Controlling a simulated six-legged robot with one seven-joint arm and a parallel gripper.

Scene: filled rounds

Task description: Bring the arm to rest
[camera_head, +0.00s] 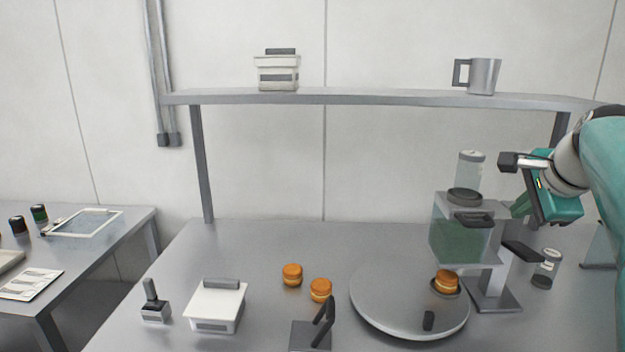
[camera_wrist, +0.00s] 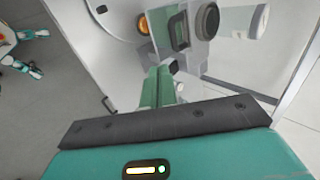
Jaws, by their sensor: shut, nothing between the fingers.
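My teal arm comes in from the right in the head view. My gripper (camera_head: 520,207) is at the right, beside the filling machine, and its fingers are shut with nothing between them. In the wrist view the green fingers (camera_wrist: 157,88) point toward the machine. The filling machine (camera_head: 459,238), with a clear tank of green contents, stands at the back right of the steel table, just left of my gripper. I cannot tell whether they touch.
A round turntable (camera_head: 380,300) carries one orange round (camera_head: 447,281). Two more rounds (camera_head: 292,274) lie left of it. A lidded white box (camera_head: 216,306) stands at the front left. A jar (camera_head: 546,268) stands at the right. A shelf (camera_head: 380,97) spans above the table.

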